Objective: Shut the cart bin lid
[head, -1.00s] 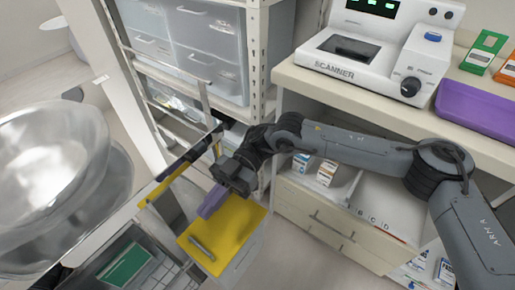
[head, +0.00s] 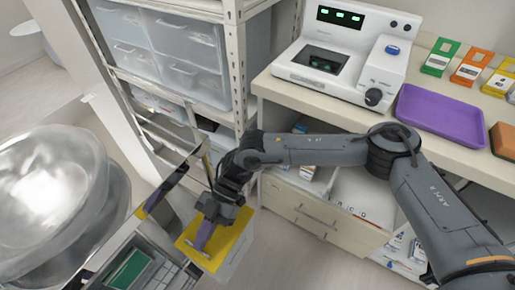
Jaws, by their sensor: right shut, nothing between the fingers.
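The yellow bin lid (head: 225,243) is at the lower middle of the head view, on the cart's side. A grey bar handle (head: 196,250) sits near its lower left edge. My right gripper (head: 203,240) is shut and empty, with its purple fingers over the lid close to the handle. It hides part of the lid. I cannot tell whether the fingers touch the lid, nor how far it is tilted. My left gripper is not in view.
Large metal bowls (head: 50,185) stand at the left. A shelf with clear drawers (head: 165,50) is behind the cart. The counter (head: 290,95) at the right holds a scanner (head: 335,60), a purple tray (head: 440,115) and coloured cases (head: 470,68).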

